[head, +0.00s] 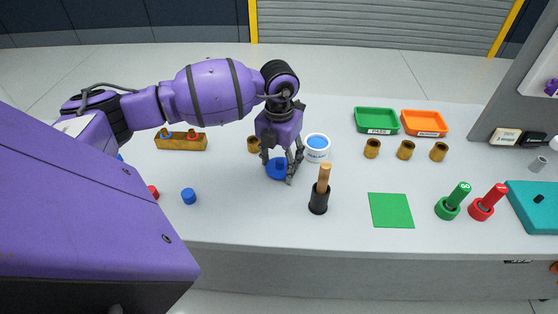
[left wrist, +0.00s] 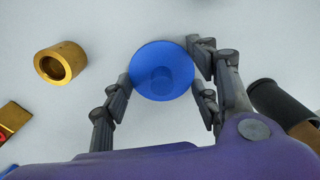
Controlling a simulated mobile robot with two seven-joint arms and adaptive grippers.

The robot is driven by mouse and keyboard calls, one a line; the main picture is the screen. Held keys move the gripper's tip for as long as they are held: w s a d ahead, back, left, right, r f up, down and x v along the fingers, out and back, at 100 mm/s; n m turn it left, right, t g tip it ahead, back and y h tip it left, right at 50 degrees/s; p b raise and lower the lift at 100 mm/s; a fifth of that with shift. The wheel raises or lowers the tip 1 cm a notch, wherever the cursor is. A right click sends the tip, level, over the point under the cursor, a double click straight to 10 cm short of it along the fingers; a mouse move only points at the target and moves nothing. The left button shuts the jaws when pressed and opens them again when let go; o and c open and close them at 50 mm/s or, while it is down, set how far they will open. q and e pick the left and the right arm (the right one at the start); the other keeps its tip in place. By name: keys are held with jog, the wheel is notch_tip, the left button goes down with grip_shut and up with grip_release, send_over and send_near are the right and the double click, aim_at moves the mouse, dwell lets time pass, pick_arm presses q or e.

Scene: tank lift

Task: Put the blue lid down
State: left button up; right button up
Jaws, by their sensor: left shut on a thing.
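The round blue lid (head: 275,170) is between the fingers of my left gripper (head: 282,165), over the grey table (head: 250,215). In the left wrist view the blue lid (left wrist: 160,58) lies flat to the camera with a round knob at its middle, and the fingers hold it from both sides. I cannot tell whether the lid touches the table. A white tub with a blue top (head: 317,146) stands just right of the gripper. My right gripper is not in view.
A black holder with a wooden handle (head: 319,200) stands to the right front of the gripper. A brass ring (head: 253,145) is close behind-left. A green mat (head: 390,211) lies farther right. The table in front of and left of the gripper is largely clear, with a small blue cylinder (head: 188,196).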

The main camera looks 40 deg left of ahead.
aim_at(279, 160)
pick_arm(q)
jog(key=shift+f, duration=0.15)
jog(key=o, duration=1)
jog(key=shift+c, duration=0.2)
notch_tip(279, 160, up, 12)
